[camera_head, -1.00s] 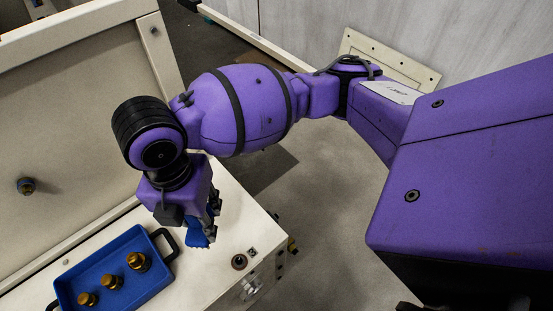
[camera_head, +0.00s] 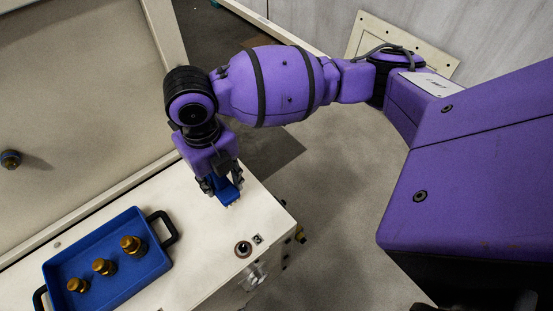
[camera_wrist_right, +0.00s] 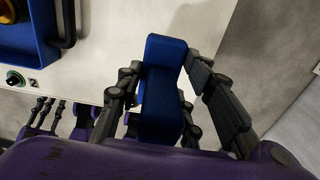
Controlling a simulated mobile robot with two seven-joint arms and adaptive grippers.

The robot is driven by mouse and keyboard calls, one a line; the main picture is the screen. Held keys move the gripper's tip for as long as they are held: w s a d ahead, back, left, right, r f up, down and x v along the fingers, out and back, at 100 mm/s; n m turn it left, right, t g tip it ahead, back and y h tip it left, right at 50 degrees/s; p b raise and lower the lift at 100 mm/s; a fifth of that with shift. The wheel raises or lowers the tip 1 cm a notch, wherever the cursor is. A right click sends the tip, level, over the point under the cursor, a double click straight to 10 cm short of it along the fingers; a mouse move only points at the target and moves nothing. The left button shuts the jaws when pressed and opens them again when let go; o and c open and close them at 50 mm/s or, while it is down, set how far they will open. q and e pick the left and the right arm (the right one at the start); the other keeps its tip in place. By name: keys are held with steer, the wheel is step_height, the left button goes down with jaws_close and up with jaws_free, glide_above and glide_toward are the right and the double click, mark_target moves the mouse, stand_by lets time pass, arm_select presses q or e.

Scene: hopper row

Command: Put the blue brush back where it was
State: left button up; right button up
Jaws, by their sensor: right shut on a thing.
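The blue brush (camera_head: 230,194) is between the fingers of my right gripper (camera_head: 221,188), near the right end of the cream bench top (camera_head: 205,238). My right gripper is shut on it and points down. In the right wrist view the brush (camera_wrist_right: 163,88) shows as a long blue block between the dark jointed fingers of the right gripper (camera_wrist_right: 165,80). Its far end reaches out past the fingers. I cannot tell whether the brush touches the bench top or hangs just above it. My left gripper does not show in the head view.
A blue tray (camera_head: 60,268) with dark handles and three brass pieces (camera_head: 104,267) stands left of the gripper. A round knob (camera_head: 243,249) sits near the bench's front edge. A raised cream panel (camera_head: 70,90) stands behind the bench. Bare bench top lies between tray and brush.

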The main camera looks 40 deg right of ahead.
mark_target(228, 183)
steer(key=f, duration=0.1)
steer(key=w+d, duration=0.1)
steer(key=f, duration=0.1)
steer(key=shift+w+d+f, duration=0.25)
steer(key=shift+d+f, duration=0.1)
steer(key=shift+d, duration=0.05)
steer(key=f, duration=0.1)
steer(key=f+b, duration=0.1)
steer(key=f, duration=0.1)
steer(key=shift+w+d+f, duration=0.15)
steer(key=shift+d+f, duration=0.05)
steer(key=shift+f, duration=0.05)
steer(key=o, duration=1.3)
steer(key=shift+c, duration=0.2)
step_height(228, 183, up, 11)
steer(key=shift+r+p, duration=0.1)
steer(key=shift+p, duration=0.85)
steer(key=shift+r, duration=0.5)
